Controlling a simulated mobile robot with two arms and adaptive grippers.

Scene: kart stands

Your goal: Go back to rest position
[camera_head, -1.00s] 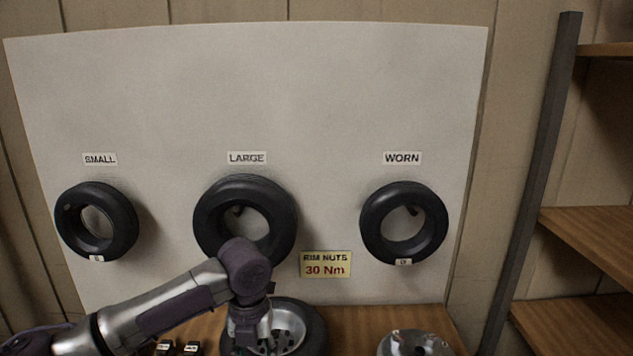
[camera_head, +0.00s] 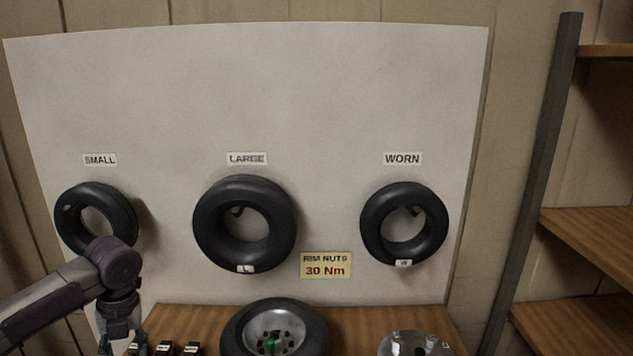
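My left arm comes in from the lower left. My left gripper (camera_head: 121,347) points down at the bottom edge, left of the wooden bench (camera_head: 370,318); its fingers are mostly cut off, so I cannot tell its opening. A tyre on a silver rim (camera_head: 274,330) lies on the bench, with a small green part (camera_head: 270,344) at its middle. The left gripper is apart from it, to its left. My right gripper is not in view.
A white board holds a small tyre (camera_head: 70,232), a large tyre (camera_head: 212,224) and a worn tyre (camera_head: 377,226). A metal hub part (camera_head: 415,344) and several small dark blocks (camera_head: 164,348) are on the bench. Wooden shelves (camera_head: 590,235) stand at the right.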

